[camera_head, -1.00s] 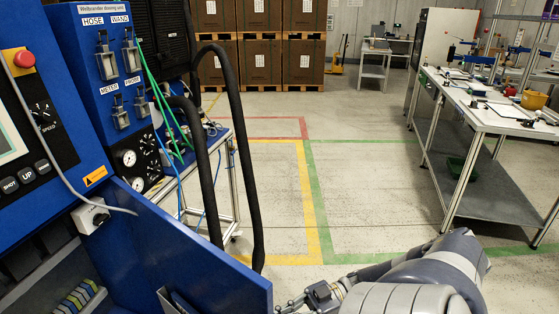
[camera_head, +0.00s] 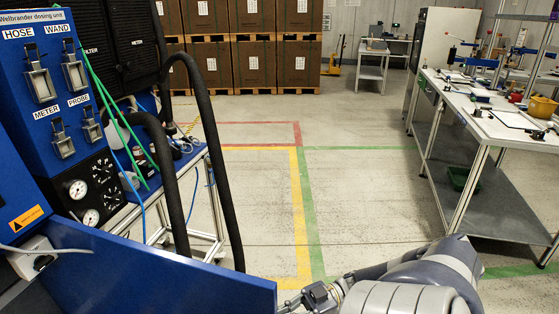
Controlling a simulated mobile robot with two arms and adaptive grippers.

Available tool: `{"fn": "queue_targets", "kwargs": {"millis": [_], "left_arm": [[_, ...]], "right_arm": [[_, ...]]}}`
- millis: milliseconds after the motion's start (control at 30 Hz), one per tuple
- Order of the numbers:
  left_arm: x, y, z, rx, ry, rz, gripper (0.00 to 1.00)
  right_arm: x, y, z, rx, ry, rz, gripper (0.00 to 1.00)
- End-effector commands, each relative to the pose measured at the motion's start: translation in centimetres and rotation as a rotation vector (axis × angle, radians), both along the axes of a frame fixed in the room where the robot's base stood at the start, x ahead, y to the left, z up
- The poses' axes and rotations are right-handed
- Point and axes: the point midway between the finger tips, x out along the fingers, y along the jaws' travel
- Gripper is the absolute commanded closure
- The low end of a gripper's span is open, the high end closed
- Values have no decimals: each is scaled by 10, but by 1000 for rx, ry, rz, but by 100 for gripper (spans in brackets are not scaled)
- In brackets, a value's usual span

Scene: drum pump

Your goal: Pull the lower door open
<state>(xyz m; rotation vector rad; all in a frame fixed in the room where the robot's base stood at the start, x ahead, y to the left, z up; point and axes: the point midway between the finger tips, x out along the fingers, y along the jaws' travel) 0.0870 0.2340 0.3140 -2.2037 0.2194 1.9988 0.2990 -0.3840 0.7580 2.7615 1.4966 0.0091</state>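The lower door (camera_head: 170,282) is a blue panel at the lower left, swung out from the blue dosing unit (camera_head: 20,90). Its top edge runs from the cabinet down to the right, ending at bottom centre. My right arm comes in at the bottom right, and my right gripper (camera_head: 304,299) is a small dark shape just right of the door's free end. Its fingertips are small and partly cut off by the frame, so I cannot tell whether they are open or touch the door. My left gripper is not in view.
A wheeled frame (camera_head: 207,237) with black hoses (camera_head: 222,185) stands behind the door. A long workbench (camera_head: 480,120) with tools is at the right. Boxes on pallets (camera_head: 252,62) stand at the back. The marked floor between is clear.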

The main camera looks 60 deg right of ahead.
Motion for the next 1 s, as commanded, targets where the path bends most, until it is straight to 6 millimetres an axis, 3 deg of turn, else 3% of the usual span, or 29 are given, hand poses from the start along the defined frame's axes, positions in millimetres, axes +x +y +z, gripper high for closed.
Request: {"fn": "queue_targets", "kwargs": {"millis": [33,433,467,533,867,1000], "left_arm": [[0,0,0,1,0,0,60],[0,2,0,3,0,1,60],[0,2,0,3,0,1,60],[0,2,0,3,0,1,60],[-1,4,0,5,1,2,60],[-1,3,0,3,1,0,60]], "right_arm": [[7,-1,3,3,-7,-13,100],[8,-1,3,3,-9,-13,100],[8,-1,3,3,-9,-13,86],[8,-1,3,2,-10,-13,72],[3,-1,1,-1,-3,-7,72],[-2,-10,0,-2,-2,-7,72]]}}
